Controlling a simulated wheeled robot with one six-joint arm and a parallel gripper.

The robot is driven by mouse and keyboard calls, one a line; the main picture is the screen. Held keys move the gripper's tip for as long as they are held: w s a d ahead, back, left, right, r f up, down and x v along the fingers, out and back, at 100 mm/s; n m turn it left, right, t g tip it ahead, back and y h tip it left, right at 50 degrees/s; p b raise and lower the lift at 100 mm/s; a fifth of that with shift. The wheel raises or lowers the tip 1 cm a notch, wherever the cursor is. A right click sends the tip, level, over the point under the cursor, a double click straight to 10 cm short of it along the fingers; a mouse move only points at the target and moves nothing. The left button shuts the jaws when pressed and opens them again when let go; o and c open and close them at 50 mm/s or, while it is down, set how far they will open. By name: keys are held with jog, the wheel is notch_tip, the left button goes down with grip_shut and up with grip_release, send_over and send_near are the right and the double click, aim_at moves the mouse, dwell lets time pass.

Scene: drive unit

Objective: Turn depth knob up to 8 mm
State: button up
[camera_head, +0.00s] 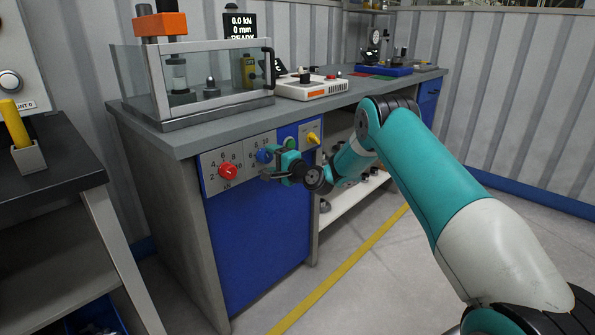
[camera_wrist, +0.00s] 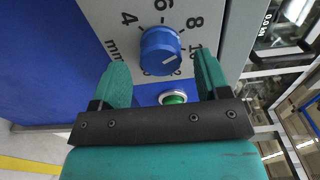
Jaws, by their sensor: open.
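The blue depth knob (camera_wrist: 160,50) is on a light grey dial plate marked in mm, with 4, 6 and 8 around its top in the wrist view. A short white mark shows low on the knob's face; I cannot tell which number it points to. In the head view the blue knob (camera_head: 264,156) is partly hidden by my gripper (camera_head: 272,174). In the wrist view my gripper (camera_wrist: 162,62) is open, one teal finger on each side of the knob, with visible gaps to it. I cannot tell whether the fingertips reach its depth.
A red kN knob (camera_head: 227,171) is left of the blue one and a yellow knob (camera_head: 313,138) is to the right. A green button (camera_wrist: 174,97) sits close to the blue knob. The bench top (camera_head: 200,139) overhangs above the panel, carrying a clear-walled press (camera_head: 205,85).

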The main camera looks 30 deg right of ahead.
jog(key=b+v, duration=0.1)
jog(key=v, duration=1.4)
jog(key=shift+s+r, duration=0.1)
jog(key=shift+r, duration=0.05)
jog(key=s+a+r+n+g+y, duration=0.25)
jog(key=s+a+n+g, duration=0.2)
jog(key=a, duration=0.35)
jog(key=s+a+r+n+g+y, duration=0.1)
jog(key=s+a+r+n+g, duration=0.3)
jog(key=a, duration=0.3)
jog(key=s+a+r+n+g+y, duration=0.2)
jog(key=s+a+r+n+g, duration=0.15)
jog(key=a+n, duration=0.35)
jog(key=s+r+n+g+h, duration=0.1)
jog(key=s+n+g+h, duration=0.5)
jog(key=s, duration=1.9)
notch_tip(320, 180, up, 22)
jog(key=p, duration=2.1)
jog(key=shift+a+t+h, duration=0.35)
jog(key=shift+t+h, duration=0.05)
jog(key=shift+h, duration=0.05)
